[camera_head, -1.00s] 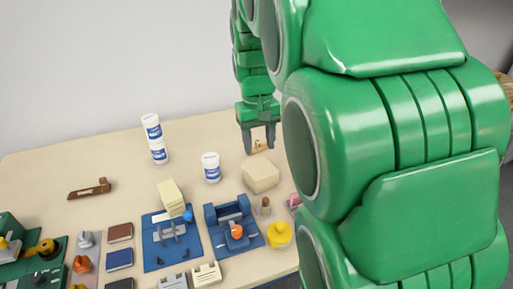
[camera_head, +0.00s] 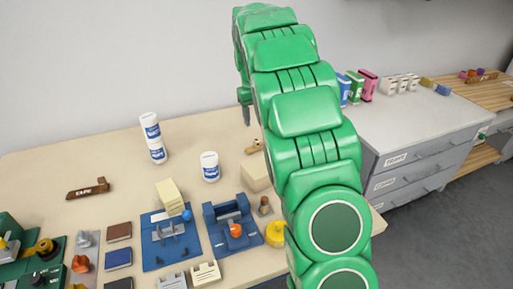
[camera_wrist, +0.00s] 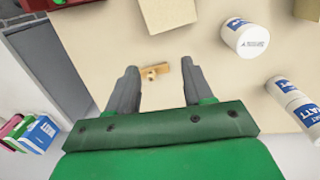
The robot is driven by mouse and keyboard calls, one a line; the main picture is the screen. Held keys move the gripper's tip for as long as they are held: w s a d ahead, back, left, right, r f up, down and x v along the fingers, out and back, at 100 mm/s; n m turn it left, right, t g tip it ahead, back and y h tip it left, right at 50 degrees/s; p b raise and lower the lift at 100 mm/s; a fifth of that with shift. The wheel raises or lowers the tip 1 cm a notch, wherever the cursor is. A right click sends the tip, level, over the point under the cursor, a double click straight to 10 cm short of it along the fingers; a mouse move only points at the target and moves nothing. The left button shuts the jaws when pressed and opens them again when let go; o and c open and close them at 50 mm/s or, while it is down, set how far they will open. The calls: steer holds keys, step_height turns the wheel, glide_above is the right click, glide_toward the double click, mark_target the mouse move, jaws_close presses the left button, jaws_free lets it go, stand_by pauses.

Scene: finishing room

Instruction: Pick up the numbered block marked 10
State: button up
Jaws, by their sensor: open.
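I cannot read a number 10 on any block in either view. My gripper (camera_wrist: 158,66) is open and empty in the wrist view, its two grey fingers spread above the table. A small wooden piece with a pale knob (camera_wrist: 153,73) shows between the fingertips, lying on the table beyond them. In the head view my gripper (camera_head: 246,114) is raised over the back of the table, partly hidden by my arm. The wooden piece (camera_head: 254,147) lies below and right of it, partly hidden. A plain cream block (camera_head: 255,177) sits in front of that piece.
White-and-blue cans (camera_head: 210,167) stand on the table (camera_head: 105,157), two of them stacked (camera_head: 153,140). Blue fixtures (camera_head: 232,228) and small parts fill the front. A grey drawer counter (camera_head: 440,125) at right carries boxes and small white items (camera_head: 398,84).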

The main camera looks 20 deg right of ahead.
steer(key=n, duration=0.1)
glide_above(257, 140)
steer(key=shift+y, duration=0.4)
steer(key=f, duration=1.1)
steer(key=shift+a+f, duration=0.2)
steer(key=shift+a, duration=0.2)
steer(key=shift+w+d+f, duration=0.1)
steer(key=shift+w+f, duration=0.25)
steer(key=shift+f, duration=0.1)
steer(key=shift+s+d+f, duration=0.1)
steer(key=shift+d+f, duration=0.05)
steer(key=shift+f, duration=1.8)
steer(key=shift+s+d+f, duration=0.1)
steer(key=shift+f, duration=1.85)
jaws_close()
